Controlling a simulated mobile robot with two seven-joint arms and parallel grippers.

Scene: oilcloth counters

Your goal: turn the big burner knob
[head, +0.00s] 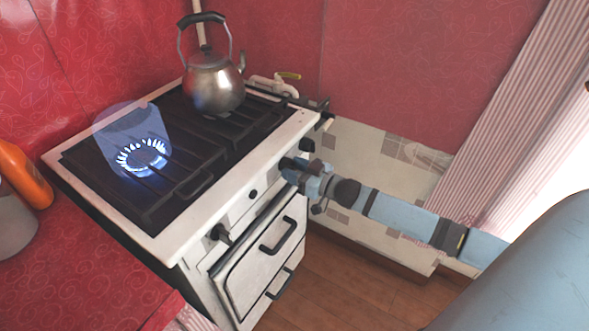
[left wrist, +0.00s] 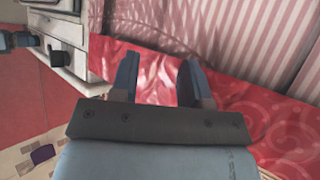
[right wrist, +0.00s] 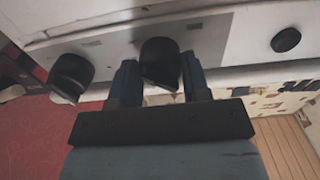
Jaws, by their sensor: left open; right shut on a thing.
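The white stove (head: 185,228) has black knobs along its front panel. My right gripper (head: 298,168) is at the right part of this panel. In the right wrist view, the gripper (right wrist: 159,68) is shut on a black knob (right wrist: 160,52), with a finger on each side of it. The gripper mostly hides this knob in the head view. Another black knob (right wrist: 70,76) is left of it and a round black one (right wrist: 286,40) is to the right. My left gripper (left wrist: 159,62) is open and empty, outside the head view.
A steel kettle (head: 214,82) stands on the back of the hob. The oven door handle (head: 278,236) sticks out below the panel. An orange object (head: 24,174) stands on the red counter (head: 80,265) at left. Wooden floor (head: 350,290) lies open before the stove.

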